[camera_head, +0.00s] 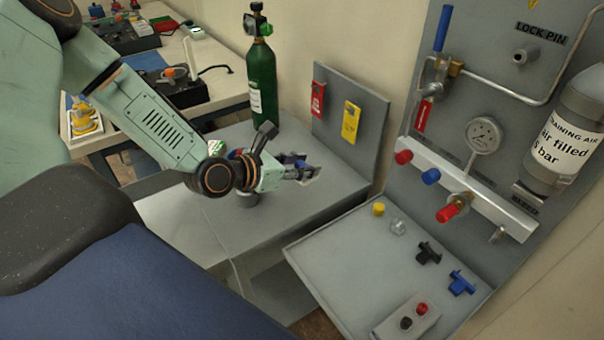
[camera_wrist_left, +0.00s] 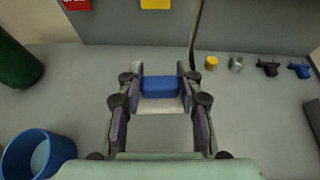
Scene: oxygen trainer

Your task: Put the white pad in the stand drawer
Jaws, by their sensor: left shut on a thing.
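My left gripper (camera_head: 300,172) is over the grey stand top (camera_head: 335,180), and it also shows in the left wrist view (camera_wrist_left: 160,90). It is shut on a small blue block with a pale, whitish part (camera_wrist_left: 160,105) along its near side. I take this as the white pad, with its blue part (camera_wrist_left: 160,86) between the fingertips. I cannot tell whether it touches the stand top. I cannot make out a drawer for certain; the stand's front below the top is partly hidden by my own body. My right gripper is out of view.
A green cylinder (camera_head: 262,85) stands behind my left arm. A blue cup (camera_wrist_left: 62,143) is at lower left in the wrist view. A back panel holds red (camera_head: 318,98) and yellow (camera_head: 351,122) tags. A grey shelf (camera_head: 340,265) at right carries several small fittings.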

